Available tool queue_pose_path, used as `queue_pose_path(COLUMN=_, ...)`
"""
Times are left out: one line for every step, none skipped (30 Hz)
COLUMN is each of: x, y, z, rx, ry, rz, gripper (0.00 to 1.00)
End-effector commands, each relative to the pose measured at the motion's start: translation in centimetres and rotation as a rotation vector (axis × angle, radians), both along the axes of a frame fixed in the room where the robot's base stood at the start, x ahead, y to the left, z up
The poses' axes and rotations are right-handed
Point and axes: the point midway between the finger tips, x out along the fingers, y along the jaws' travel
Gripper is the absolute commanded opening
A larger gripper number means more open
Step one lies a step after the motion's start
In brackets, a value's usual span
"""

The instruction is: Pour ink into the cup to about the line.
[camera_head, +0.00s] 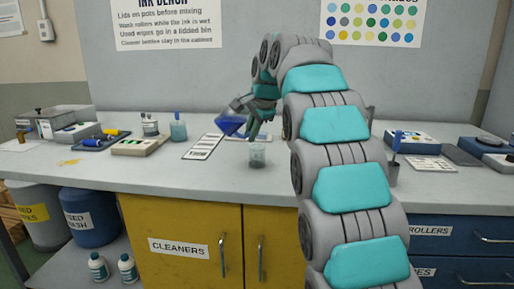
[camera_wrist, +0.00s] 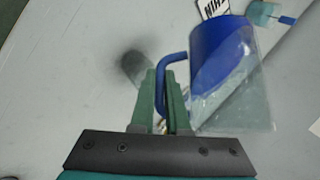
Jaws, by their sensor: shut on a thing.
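A clear jug with blue ink (camera_head: 232,122) is held above the bench, tilted. In the wrist view the jug (camera_wrist: 222,65) shows its blue ink to one side, with clear wall beside it. My gripper (camera_head: 257,117) is shut on the jug's blue handle; its green fingers also show in the wrist view (camera_wrist: 167,88). A small clear cup (camera_head: 257,156) stands upright on the bench, below and slightly right of the jug. In the wrist view the cup (camera_wrist: 134,66) is dark and blurred. I see no stream of ink, and the cup's line and level are too small to read.
White printed cards (camera_head: 203,147) lie left of the cup. A dark pot with a blue-handled tool (camera_head: 392,170) stands right of my arm. The bench front by the cup is clear.

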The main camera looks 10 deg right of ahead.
Motion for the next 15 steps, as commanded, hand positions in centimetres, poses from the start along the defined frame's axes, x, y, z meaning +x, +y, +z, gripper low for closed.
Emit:
queue_pose_path(x=-0.1, y=0.2, z=-0.3, rx=0.021, ry=0.001, rz=0.002, gripper=0.00)
queue_pose_path(x=-0.1, y=0.2, z=-0.4, rx=0.032, ry=0.000, rz=0.002, gripper=0.00)
queue_pose_path(x=-0.1, y=0.3, z=-0.4, rx=0.048, ry=-0.002, rz=0.002, gripper=0.00)
queue_pose_path(x=-0.1, y=0.4, z=-0.5, rx=0.060, ry=-0.004, rz=0.002, gripper=0.00)
queue_pose_path(x=-0.1, y=0.4, z=-0.6, rx=0.069, ry=-0.005, rz=0.002, gripper=0.00)
queue_pose_path(x=0.0, y=0.4, z=-0.7, rx=0.083, ry=-0.005, rz=0.002, gripper=0.00)
queue_pose_path(x=0.0, y=0.4, z=-0.9, rx=0.093, ry=-0.007, rz=0.001, gripper=0.00)
queue_pose_path(x=0.0, y=0.5, z=-0.9, rx=0.102, ry=-0.007, rz=0.001, gripper=0.00)
queue_pose_path(x=0.0, y=0.6, z=-1.0, rx=0.113, ry=-0.009, rz=0.001, gripper=0.00)
queue_pose_path(x=0.0, y=0.6, z=-1.1, rx=0.121, ry=-0.009, rz=0.002, gripper=0.00)
queue_pose_path(x=0.0, y=0.7, z=-1.1, rx=0.128, ry=-0.010, rz=0.002, gripper=0.00)
queue_pose_path(x=0.0, y=0.7, z=-1.2, rx=0.137, ry=-0.010, rz=0.002, gripper=0.00)
queue_pose_path(x=0.0, y=0.7, z=-1.4, rx=0.143, ry=-0.011, rz=0.004, gripper=0.00)
queue_pose_path(x=0.0, y=0.8, z=-1.5, rx=0.150, ry=-0.011, rz=0.004, gripper=0.00)
queue_pose_path(x=0.0, y=0.8, z=-1.7, rx=0.159, ry=-0.013, rz=0.004, gripper=0.00)
